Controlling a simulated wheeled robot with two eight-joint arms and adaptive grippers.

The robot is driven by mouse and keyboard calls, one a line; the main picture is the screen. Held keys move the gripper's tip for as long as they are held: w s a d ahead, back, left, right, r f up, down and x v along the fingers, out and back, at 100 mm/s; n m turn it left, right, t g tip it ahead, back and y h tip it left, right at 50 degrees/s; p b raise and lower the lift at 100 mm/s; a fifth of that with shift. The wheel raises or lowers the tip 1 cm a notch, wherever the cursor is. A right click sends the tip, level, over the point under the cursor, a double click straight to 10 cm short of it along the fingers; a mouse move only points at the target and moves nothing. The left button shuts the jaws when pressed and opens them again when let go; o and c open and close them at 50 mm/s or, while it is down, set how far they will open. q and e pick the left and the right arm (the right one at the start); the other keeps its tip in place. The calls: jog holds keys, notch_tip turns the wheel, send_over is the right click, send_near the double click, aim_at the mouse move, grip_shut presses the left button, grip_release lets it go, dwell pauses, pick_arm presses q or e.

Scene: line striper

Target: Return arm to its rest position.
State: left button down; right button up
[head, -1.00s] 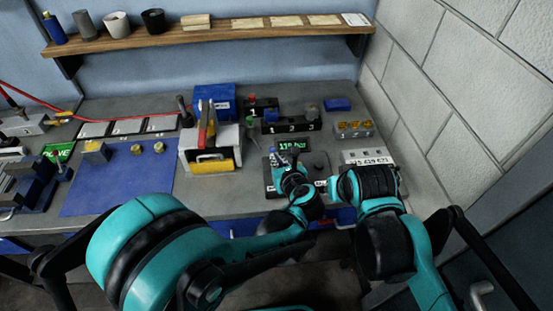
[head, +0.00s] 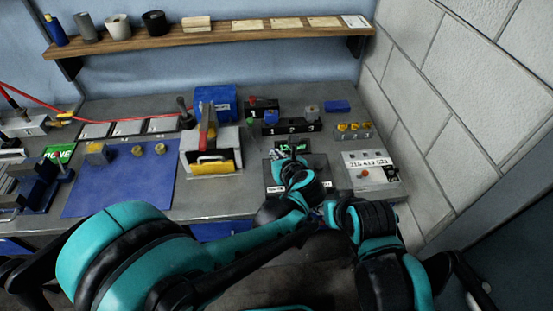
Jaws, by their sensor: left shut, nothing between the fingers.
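My left arm comes in from the left and reaches across the front of the bench. Its gripper (head: 283,152) is shut and empty, over the dark box (head: 318,163) with a green display; part of that box is hidden behind the gripper and wrist. My right arm (head: 375,222) is folded at the lower right, in front of the bench edge. Its fingers cannot be made out.
A grey box with a yellow front handle (head: 210,168) stands left of my left gripper. A blue mat (head: 120,190) lies further left. A shelf (head: 215,37) runs above.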

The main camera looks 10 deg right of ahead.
pick_arm(q)
notch_tip(320, 180, up, 8)
jog(key=s+a+f+n+g+b, duration=0.1)
jog(key=s+a+n+g, duration=0.15)
jog(key=a+n, duration=0.5)
jog(key=s+a+f+n+g, duration=0.15)
jog(key=s+a+n, duration=0.25)
jog(key=a+n, duration=0.4)
jog(key=s+a+f+n+h, duration=0.1)
jog(key=s+a+f+n, duration=0.2)
jog(key=s+n, duration=0.3)
jog(key=s+a+f+n+h+b, duration=0.1)
jog(key=s+a+f+n, duration=0.2)
jog(key=n, duration=0.9)
jog(key=s+a, duration=0.3)
jog(key=s, duration=0.1)
jog(key=shift+b, duration=0.3)
